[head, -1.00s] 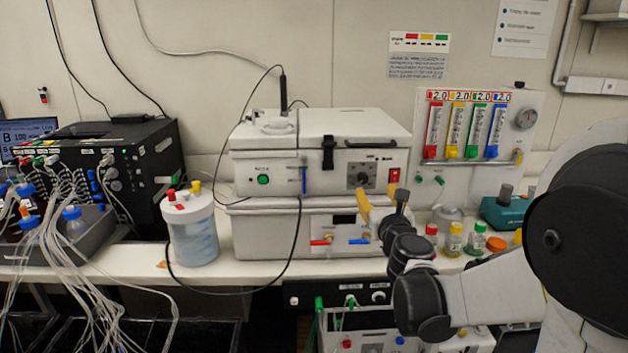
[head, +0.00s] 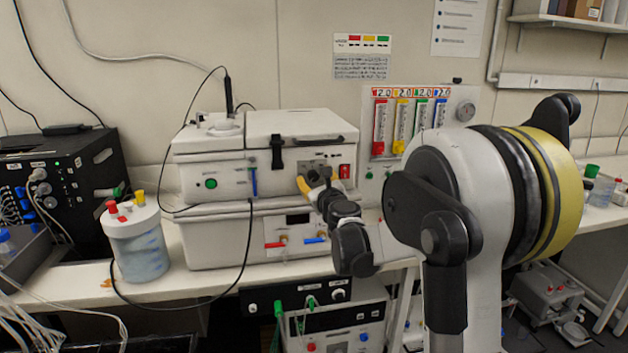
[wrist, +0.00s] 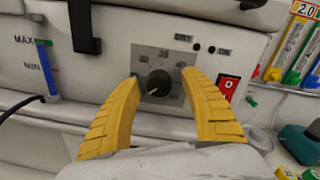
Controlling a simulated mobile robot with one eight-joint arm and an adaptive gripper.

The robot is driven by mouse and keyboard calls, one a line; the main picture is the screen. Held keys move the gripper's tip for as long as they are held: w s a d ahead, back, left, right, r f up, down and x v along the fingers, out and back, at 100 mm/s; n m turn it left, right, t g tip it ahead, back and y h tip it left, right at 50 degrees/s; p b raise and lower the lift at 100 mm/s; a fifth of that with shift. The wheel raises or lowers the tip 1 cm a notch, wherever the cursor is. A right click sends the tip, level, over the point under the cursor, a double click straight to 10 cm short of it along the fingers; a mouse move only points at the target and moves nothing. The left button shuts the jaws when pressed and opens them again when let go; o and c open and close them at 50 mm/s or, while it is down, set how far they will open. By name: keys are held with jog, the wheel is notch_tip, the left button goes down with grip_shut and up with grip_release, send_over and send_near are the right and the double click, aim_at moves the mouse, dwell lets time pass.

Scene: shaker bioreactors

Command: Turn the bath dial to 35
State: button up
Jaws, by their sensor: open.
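The bath dial (wrist: 158,83) is a round black knob on a grey panel with printed marks in the wrist view. A small light mark shows on its lower left, but I cannot read the setting. My gripper (wrist: 160,79) is open, with one yellow finger on each side of the knob and visible gaps between. In the head view, my gripper (head: 313,180) is at the front of the upper white bath unit (head: 215,165), over the grey dial panel (head: 313,165). The knob is mostly hidden there.
A red switch (wrist: 229,86) sits right of the dial. A black latch (wrist: 84,28) and a blue-marked level tube (wrist: 47,68) are to the left. A lower white unit (head: 215,247) carries red and blue taps. A lidded jar (head: 137,245) stands left.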

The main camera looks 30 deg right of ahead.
grip_shut()
